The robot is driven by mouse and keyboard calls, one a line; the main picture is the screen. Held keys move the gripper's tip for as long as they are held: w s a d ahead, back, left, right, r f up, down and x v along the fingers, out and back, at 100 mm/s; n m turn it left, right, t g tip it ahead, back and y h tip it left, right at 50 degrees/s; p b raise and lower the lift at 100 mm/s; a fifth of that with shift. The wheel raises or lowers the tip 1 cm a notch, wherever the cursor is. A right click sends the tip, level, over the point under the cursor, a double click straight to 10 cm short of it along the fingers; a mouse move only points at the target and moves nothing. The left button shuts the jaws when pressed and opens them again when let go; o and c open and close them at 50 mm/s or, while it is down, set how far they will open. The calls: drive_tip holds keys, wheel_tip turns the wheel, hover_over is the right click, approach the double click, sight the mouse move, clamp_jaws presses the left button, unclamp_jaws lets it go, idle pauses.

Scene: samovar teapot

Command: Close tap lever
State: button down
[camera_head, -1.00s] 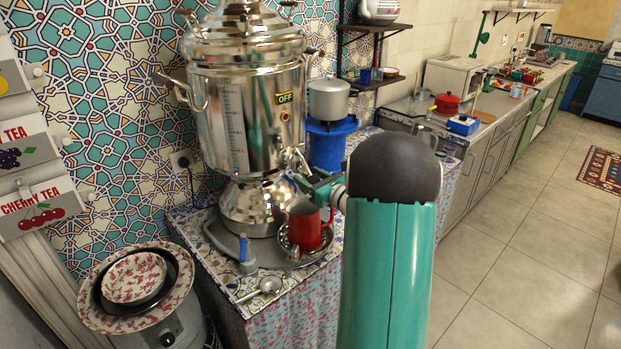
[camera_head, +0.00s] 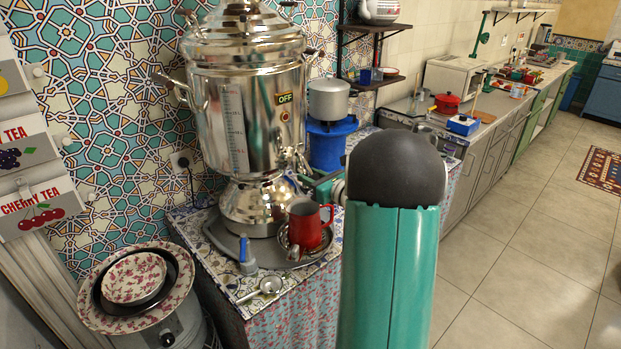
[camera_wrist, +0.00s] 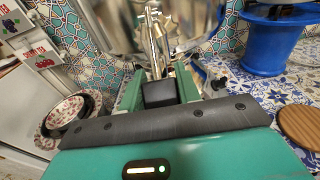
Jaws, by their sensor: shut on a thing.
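The silver samovar (camera_head: 245,110) stands on a grey tray (camera_head: 228,243) on the patterned counter. Its tap is on the front right side, with the upright metal tap lever (camera_wrist: 155,42) in the middle of the wrist view. My gripper (camera_wrist: 158,78) has its green fingers on both sides of the tap's metal parts and is shut on the lever. The exact contact is hard to see. In the head view my gripper (camera_head: 312,184) is beside the tap, partly hidden by my arm. A red cup (camera_head: 307,228) stands below the tap on a metal drip dish.
A blue burner (camera_head: 330,145) with a grey pot (camera_head: 328,99) stands right behind the tap. A metal strainer (camera_head: 270,285) lies near the counter's front edge. A floral bowl (camera_head: 134,278) sits at lower left.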

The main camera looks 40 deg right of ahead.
sight(307, 164)
drive_tip(key=s+r+g, duration=0.1)
drive_tip(key=r+g, duration=0.1)
drive_tip(key=shift+s+g, duration=0.1)
drive_tip(key=shift+g, duration=0.3)
drive_tip(key=r+g, duration=0.2)
drive_tip(key=g, duration=0.1)
drive_tip(key=shift+s, duration=0.4)
drive_tip(key=shift+d+r, duration=0.1)
drive_tip(key=shift+r, duration=0.9)
drive_tip(key=c, duration=1)
unclamp_jaws()
drive_tip(key=shift+s, duration=0.1)
